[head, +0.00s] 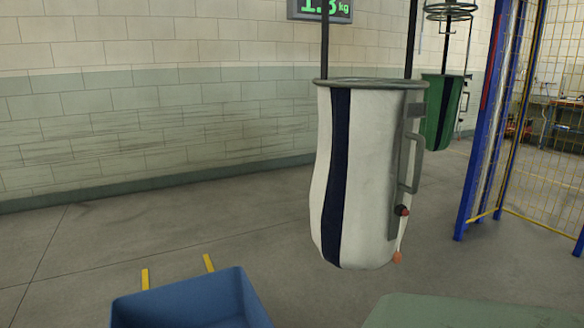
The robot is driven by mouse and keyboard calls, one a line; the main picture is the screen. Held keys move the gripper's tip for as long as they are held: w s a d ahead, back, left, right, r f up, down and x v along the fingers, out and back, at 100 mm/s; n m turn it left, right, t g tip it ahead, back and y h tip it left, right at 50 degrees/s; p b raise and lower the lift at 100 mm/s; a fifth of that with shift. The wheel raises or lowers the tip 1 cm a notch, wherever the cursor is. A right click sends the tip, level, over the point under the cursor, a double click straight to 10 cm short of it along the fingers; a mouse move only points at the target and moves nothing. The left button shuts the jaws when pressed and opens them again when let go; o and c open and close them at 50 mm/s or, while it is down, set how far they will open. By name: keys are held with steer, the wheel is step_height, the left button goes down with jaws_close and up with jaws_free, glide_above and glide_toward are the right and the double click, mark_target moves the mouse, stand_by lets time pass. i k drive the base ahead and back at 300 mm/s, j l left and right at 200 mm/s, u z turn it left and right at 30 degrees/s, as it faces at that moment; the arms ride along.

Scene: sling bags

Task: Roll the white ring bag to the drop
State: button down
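The white ring bag (370,185) hangs in the middle right of the head view. It has a dark blue vertical stripe and a grey ring rim at its top. Two dark straps run up from the rim and out of the frame. A grey handle (414,165) stands on a plate on the bag's right side, with a red knob (402,211) near its foot. A small orange piece (397,257) shows at the bag's lower right. The bag hangs clear of the floor. The drop cannot be told for certain. My gripper is not in view.
A green bag (440,110) hangs behind to the right. A blue open bin (190,300) stands at the lower left near yellow floor marks (209,263). A blue-posted yellow mesh fence (545,120) is at the right. A display (322,8) reads in kg. The left floor is clear.

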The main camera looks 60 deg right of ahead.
mark_target(364, 179)
steer(key=z, duration=2.4)
steer(key=i+j+z, duration=0.35)
steer(key=j, duration=0.3)
steer(key=i+j+z, duration=0.2)
steer(key=j, duration=0.2)
